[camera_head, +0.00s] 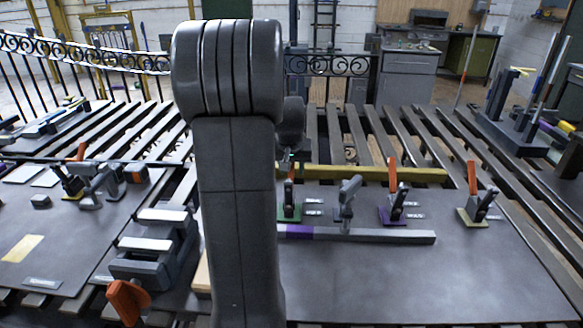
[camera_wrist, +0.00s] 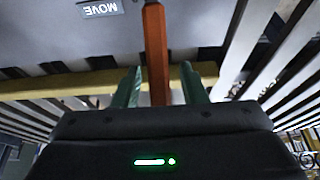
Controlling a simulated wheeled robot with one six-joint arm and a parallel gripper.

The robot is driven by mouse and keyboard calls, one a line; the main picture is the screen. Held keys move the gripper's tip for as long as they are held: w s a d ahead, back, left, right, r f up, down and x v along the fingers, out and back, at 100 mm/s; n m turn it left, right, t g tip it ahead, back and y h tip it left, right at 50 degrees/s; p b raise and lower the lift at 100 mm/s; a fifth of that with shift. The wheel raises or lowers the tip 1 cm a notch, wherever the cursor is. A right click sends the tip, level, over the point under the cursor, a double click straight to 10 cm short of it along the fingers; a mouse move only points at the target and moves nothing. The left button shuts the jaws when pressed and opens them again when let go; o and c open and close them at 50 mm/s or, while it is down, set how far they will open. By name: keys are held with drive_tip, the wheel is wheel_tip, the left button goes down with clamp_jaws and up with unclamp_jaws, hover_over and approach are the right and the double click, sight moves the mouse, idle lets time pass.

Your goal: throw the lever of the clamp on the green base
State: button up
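The clamp on the green base (camera_head: 289,213) stands near the middle of the right plate, just right of my arm in the head view. Its orange lever (camera_head: 292,172) points up. In the wrist view the orange lever (camera_wrist: 156,45) runs between the two green fingers of my gripper (camera_wrist: 162,68). The fingers are apart, with a gap visible on both sides of the lever. In the head view my gripper (camera_head: 288,160) is small, dark and partly hidden by my arm, close to the lever's top.
To the right stand a grey clamp (camera_head: 347,197), a purple-base clamp (camera_head: 394,212) and a yellow-base clamp (camera_head: 474,216). A yellow beam (camera_head: 380,174) runs behind. The plate's front (camera_head: 420,285) is clear.

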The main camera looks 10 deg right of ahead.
clamp_jaws()
